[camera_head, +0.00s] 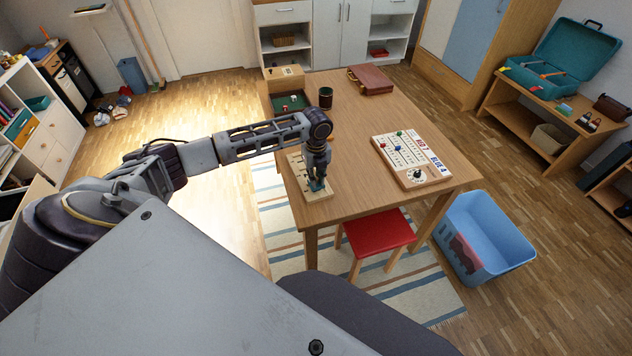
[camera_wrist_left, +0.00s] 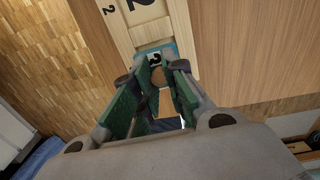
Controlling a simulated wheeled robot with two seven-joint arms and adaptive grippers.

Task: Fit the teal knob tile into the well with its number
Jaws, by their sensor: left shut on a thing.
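The teal knob tile (camera_head: 316,185) is in my left gripper (camera_head: 318,176), at the near end of the pale wooden well board (camera_head: 298,178). In the left wrist view the teal tile (camera_wrist_left: 171,47) shows past the fingertips with a dark figure on white that looks like a 2. The left gripper (camera_wrist_left: 153,72) is shut on it; the fingers hide its knob and part of its face. The board (camera_wrist_left: 124,40) also shows there, with dark printed 2s beside the tile. I cannot tell whether the tile is seated in a well or just above. My right gripper is out of view.
The wooden table (camera_head: 352,130) carries a white score board (camera_head: 410,155), a dark cup (camera_head: 325,97), a green-lined tray (camera_head: 291,104) and a red-brown case (camera_head: 370,80). A red stool (camera_head: 378,233) and a blue bin (camera_head: 485,240) stand at its near side. The table's middle is clear.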

